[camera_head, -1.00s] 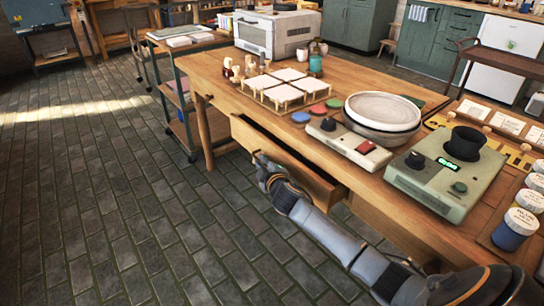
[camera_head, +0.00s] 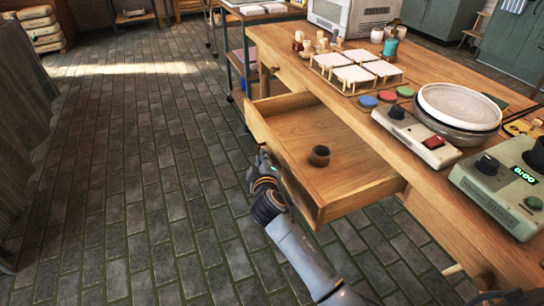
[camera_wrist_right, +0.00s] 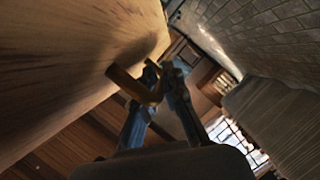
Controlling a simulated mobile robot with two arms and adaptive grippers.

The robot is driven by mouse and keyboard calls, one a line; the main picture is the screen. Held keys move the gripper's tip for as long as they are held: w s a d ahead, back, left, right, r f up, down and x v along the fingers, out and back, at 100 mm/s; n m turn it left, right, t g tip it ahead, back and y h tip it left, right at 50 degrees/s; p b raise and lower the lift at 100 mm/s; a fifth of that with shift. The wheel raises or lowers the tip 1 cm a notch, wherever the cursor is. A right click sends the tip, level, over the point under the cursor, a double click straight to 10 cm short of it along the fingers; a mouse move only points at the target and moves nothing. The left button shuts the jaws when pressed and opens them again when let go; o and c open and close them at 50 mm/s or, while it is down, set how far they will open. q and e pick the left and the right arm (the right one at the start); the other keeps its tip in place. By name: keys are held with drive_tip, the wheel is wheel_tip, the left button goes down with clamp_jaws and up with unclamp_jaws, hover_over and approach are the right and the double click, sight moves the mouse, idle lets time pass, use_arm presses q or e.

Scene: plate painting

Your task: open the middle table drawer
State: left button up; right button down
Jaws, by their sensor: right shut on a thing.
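The middle table drawer (camera_head: 340,186) is pulled well out from the wooden table (camera_head: 432,182) in the head view. Its light wood inside shows, with a small dark round pot (camera_head: 319,155) standing in it. My right gripper (camera_head: 265,160) is at the outer face of the drawer front. In the right wrist view, its blue fingers (camera_wrist_right: 156,88) are shut on a brass-coloured handle (camera_wrist_right: 124,82) beside the wooden drawer front (camera_wrist_right: 70,60). In the head view the handle is hidden behind the gripper. My left gripper is not in view.
On the table top stand a rack of white tiles (camera_head: 357,72), coloured discs (camera_head: 387,96), a pottery wheel (camera_head: 457,104), a control box (camera_head: 415,138) and a green-grey scale (camera_head: 497,190). The brick floor (camera_head: 150,200) left of the drawer is clear.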

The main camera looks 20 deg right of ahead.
drive_tip(key=shift+a, duration=0.15)
drive_tip(key=c, duration=1.7)
unclamp_jaws()
drive_tip(key=v, duration=1.2)
